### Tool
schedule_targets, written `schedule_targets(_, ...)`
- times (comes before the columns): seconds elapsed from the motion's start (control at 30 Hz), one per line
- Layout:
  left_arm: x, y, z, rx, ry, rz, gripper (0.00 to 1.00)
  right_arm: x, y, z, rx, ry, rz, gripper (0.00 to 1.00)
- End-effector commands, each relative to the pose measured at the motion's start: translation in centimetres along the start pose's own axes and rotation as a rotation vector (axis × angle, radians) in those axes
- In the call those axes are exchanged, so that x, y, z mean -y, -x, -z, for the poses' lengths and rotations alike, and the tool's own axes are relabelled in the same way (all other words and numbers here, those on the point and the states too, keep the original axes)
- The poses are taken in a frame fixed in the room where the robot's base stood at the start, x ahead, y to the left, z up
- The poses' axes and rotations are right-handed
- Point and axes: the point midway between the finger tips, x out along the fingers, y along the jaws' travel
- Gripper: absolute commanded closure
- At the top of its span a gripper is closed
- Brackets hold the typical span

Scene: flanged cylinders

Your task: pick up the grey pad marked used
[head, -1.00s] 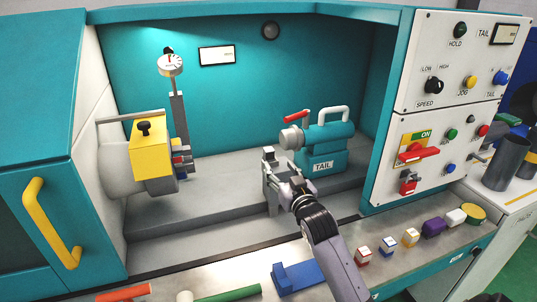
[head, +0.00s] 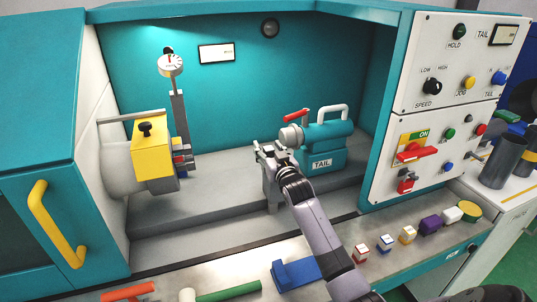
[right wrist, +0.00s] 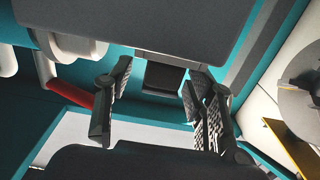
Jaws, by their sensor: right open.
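I cannot make out a grey pad with a readable "used" mark in either view. My right gripper (head: 268,151) is in the machine bay, just left of the teal tailstock (head: 322,148) marked TAIL. It is above a grey upright post (head: 271,190), partly hidden by my arm. In the right wrist view my right gripper's fingers (right wrist: 157,100) are apart. A small dark grey block (right wrist: 163,77) shows in the gap between them, below a large grey surface (right wrist: 190,28); I cannot tell whether it is the pad. Nothing is visibly gripped. My left gripper is not in view.
The chuck with a yellow block (head: 151,158) and a dial gauge (head: 171,65) stand at the left. Small coloured blocks, including a purple one (head: 431,225), line the front ledge. A blue block (head: 295,274) and green rod (head: 228,293) lie in front. The bed's middle is clear.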

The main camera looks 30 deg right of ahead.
Motion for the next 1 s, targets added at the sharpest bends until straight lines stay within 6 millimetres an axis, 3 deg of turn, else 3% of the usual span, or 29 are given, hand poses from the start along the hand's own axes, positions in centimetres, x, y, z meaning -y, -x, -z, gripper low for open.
schedule_targets(0.23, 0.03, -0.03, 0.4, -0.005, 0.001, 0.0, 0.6, 0.01, -0.06, -0.04, 0.0, 0.001, 0.0, 0.52)
schedule_targets(1.0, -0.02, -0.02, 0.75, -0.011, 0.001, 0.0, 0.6, 0.03, -0.03, -0.06, 0.001, 0.0, 0.0, 1.0)
